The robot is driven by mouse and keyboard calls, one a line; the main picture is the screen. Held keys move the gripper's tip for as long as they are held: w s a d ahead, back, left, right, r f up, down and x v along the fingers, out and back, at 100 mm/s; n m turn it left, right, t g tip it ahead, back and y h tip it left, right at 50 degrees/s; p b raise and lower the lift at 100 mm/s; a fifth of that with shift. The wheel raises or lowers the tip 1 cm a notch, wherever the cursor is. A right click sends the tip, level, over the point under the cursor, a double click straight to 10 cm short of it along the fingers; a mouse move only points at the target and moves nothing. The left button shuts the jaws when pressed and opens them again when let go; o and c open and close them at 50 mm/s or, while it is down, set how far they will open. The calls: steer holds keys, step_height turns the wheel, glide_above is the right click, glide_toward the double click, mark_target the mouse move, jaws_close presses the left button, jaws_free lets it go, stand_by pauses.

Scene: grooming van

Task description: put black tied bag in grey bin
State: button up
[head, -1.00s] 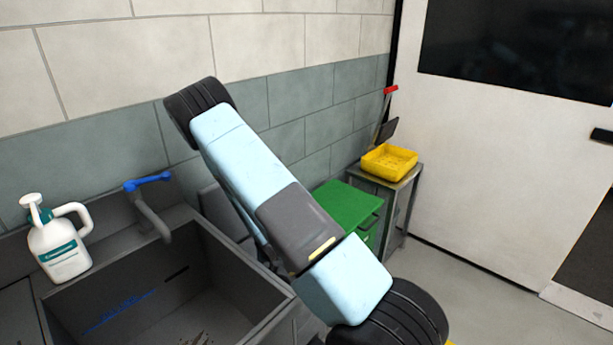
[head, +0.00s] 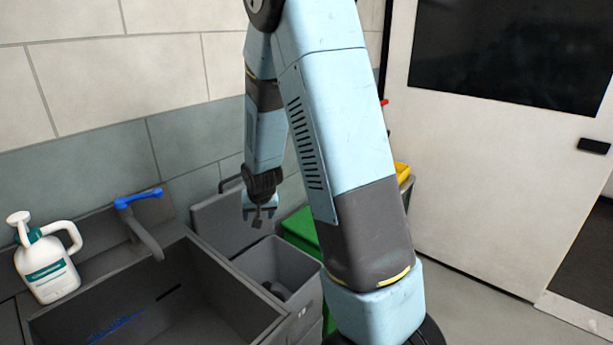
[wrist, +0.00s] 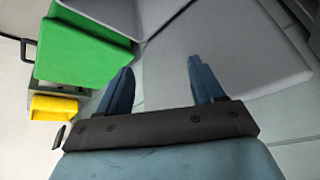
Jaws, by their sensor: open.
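The grey bin (head: 296,258) stands open just right of the sink, its lid (head: 215,222) tipped back against the wall. A dark rounded thing (head: 279,291) shows low inside the bin; it may be the black tied bag, but too little of it shows to be sure. My gripper (head: 258,222) hangs above the back of the bin, by the raised lid. In the wrist view my gripper (wrist: 158,82) has its two blue fingers spread, with nothing between them. A broad grey panel, seemingly the lid (wrist: 220,50), lies beyond the fingers.
A green-lidded bin (head: 300,225) stands right of the grey bin, partly behind my arm; its lid also shows in the wrist view (wrist: 80,50). A yellow tray (wrist: 54,107) is beyond it. The sink (head: 150,295), blue-handled tap (head: 140,220) and white jug (head: 46,265) are at left.

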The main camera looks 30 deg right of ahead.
steer(key=s+d+r+n, duration=0.1)
steer(key=s+r, duration=0.6)
steer(key=r, duration=0.3)
steer(key=s+r, duration=0.7)
steer(key=r, duration=0.2)
steer(key=s+r+n, duration=0.1)
steer(key=s+r, duration=0.3)
steer(key=s, duration=0.4)
steer(key=s+r, duration=0.4)
steer(key=s, duration=0.5)
steer(key=shift+a+n+y, duration=0.3)
steer(key=shift+a+n, duration=0.1)
